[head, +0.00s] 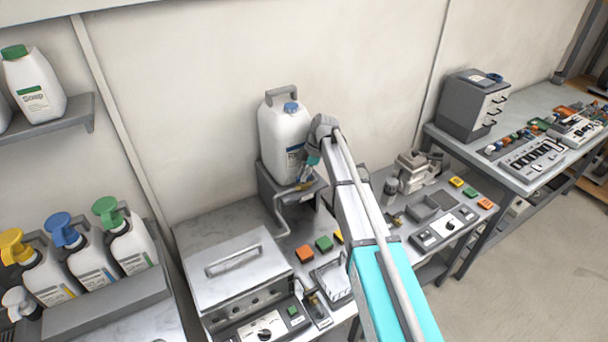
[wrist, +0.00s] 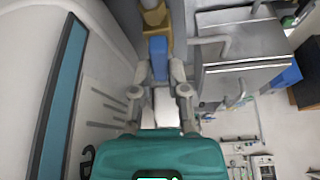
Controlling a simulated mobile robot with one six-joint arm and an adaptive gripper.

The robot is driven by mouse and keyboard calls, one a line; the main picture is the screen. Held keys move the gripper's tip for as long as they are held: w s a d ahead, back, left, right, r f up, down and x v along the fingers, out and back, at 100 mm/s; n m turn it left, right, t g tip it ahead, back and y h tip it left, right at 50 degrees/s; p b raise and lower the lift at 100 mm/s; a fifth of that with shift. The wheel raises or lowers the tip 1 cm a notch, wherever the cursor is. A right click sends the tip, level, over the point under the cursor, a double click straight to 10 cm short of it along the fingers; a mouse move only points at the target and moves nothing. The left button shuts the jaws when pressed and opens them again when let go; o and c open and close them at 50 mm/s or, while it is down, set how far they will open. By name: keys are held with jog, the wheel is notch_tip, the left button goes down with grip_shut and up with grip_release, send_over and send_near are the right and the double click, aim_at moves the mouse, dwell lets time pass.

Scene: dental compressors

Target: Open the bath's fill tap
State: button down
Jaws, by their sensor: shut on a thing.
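The fill tap has a brass body (wrist: 153,14) and a blue lever (wrist: 159,47) in the wrist view. My gripper (wrist: 160,72) is shut on the blue lever, one finger on each side. In the head view my gripper (head: 309,170) is at the lower right of a white canister (head: 284,140) with a blue cap, and the tap is mostly hidden by it. A grey pipe (head: 281,214) runs down from there towards the bath (head: 228,283), a grey box with a closed, handled lid. The lever's exact angle is hard to tell.
The canister stands on a grey stand (head: 268,183) against the wall. Orange and green buttons (head: 305,253) and a small tray sit right of the bath. A control box (head: 446,230) stands further right. Pump bottles (head: 128,238) stand in a rack at left.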

jog(key=shift+w+d, duration=0.1)
jog(key=shift+w, duration=0.2)
jog(key=c, duration=0.7)
grip_release()
jog(key=shift+o, duration=0.3)
jog(key=shift+s, duration=0.1)
